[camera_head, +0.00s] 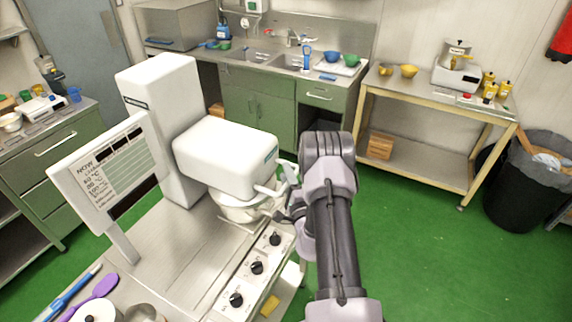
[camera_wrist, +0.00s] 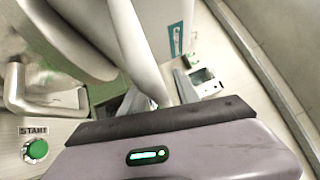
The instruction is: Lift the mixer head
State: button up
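The mixer head (camera_head: 225,158) is a white rounded block on a tall white column, level over a bowl (camera_head: 240,208). A pale handle (camera_head: 268,191) sticks out from its front right. My gripper (camera_head: 287,203) is at the handle's end, partly hidden by my arm. In the wrist view, the white handle (camera_wrist: 142,50) runs down between the fingers of my gripper (camera_wrist: 158,95), one finger on each side. The fingers look very near it, but whether they press on it cannot be told. The mixer head's edge (camera_wrist: 175,25) with a teal label is behind.
A panel with black knobs (camera_head: 257,267) lies below the bowl. A green START button (camera_wrist: 36,149) and a metal bar handle (camera_wrist: 45,100) are at left in the wrist view. A display screen (camera_head: 105,172) stands left of the mixer. Green floor (camera_head: 420,240) is clear at right.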

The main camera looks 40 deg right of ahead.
jog(key=shift+a+r, duration=0.1)
jog(key=shift+c, duration=0.9)
grip_shut()
jog(key=shift+r, duration=0.1)
dwell(0.4)
